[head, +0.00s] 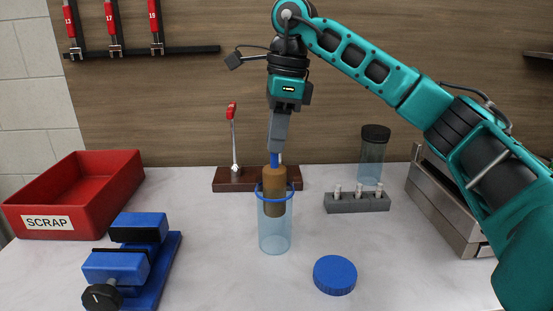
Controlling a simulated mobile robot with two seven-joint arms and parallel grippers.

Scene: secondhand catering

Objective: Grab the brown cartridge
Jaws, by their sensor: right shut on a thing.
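The brown cartridge (274,182) is upright near the middle of the head view. Its lower part is inside the mouth of a clear blue-rimmed cylinder (275,238), seen through the wall, well above the cylinder's bottom. My right gripper (274,158) points straight down and is shut on the cartridge's top, where a bit of blue shows between the jaws and the brown body. Whether the cartridge touches the cylinder's rim I cannot tell. My left gripper is not in view.
A blue lid (335,275) lies right of the cylinder. A blue vise (130,265) and red SCRAP bin (75,190) stand left. Behind are a red-handled lever on a wooden base (228,181), a grey rack (357,203), a dark-lidded jar (372,160) and a metal box (450,205).

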